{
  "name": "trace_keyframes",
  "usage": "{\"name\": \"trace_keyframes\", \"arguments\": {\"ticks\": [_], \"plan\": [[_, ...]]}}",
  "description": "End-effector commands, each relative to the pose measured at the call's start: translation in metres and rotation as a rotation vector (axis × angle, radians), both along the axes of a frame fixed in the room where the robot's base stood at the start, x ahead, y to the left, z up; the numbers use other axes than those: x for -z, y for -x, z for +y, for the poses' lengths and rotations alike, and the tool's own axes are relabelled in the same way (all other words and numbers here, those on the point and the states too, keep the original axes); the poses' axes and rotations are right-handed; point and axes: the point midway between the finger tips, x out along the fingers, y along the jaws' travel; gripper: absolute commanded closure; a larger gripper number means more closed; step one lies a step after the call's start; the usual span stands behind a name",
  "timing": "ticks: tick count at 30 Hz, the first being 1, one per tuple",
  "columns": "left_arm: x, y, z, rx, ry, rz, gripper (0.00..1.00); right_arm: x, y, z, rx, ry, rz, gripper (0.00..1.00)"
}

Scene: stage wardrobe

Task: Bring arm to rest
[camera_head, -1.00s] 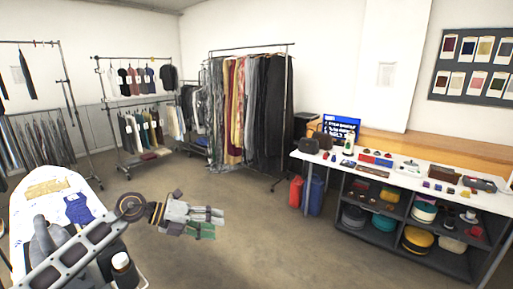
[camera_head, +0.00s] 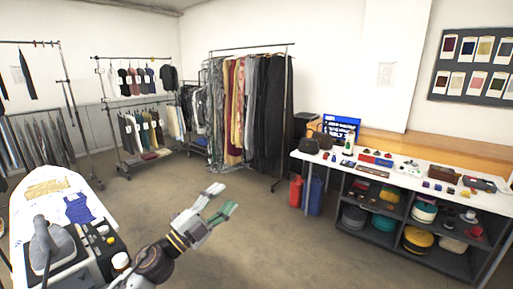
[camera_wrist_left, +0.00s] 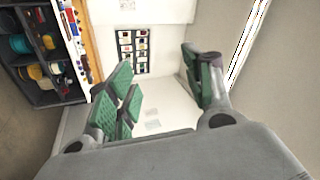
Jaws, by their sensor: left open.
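My left gripper (camera_head: 220,202) reaches in from the bottom of the head view, over bare floor between the ironing board and the long table. Its fingers have green pads and hold nothing. In the left wrist view the gripper (camera_wrist_left: 160,92) is open, with a wide gap between its green-padded fingers. Through the gap I see the white wall and a board of fabric swatches (camera_wrist_left: 133,50). My right gripper is not in view.
An ironing board (camera_head: 30,215) with an iron (camera_head: 50,245) and a blue garment stands at the left. A white table (camera_head: 400,172) with shelves of hats runs along the right. Clothes racks (camera_head: 245,105) stand at the back. The middle floor is clear.

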Motion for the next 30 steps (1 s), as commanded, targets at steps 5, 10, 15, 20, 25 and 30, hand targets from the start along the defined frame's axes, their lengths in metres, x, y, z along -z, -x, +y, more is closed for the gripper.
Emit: {"name": "trace_keyframes", "arguments": {"ticks": [5,10,15,20,25,30], "plan": [[0.011,-0.004,0.022,-0.124,0.140,0.104,0.49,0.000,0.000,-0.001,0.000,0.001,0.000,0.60],[0.030,-0.007,0.046,-0.246,0.254,0.219,0.49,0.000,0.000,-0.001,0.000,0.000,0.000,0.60],[0.058,-0.004,0.070,-0.367,0.350,0.353,0.49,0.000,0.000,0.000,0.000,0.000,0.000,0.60],[0.091,0.004,0.092,-0.479,0.428,0.493,0.49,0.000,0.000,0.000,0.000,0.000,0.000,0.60],[0.132,0.020,0.110,-0.591,0.492,0.656,0.49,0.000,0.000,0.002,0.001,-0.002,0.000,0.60],[0.175,0.045,0.125,-0.697,0.538,0.832,0.49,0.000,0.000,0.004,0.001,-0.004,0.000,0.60]]}}
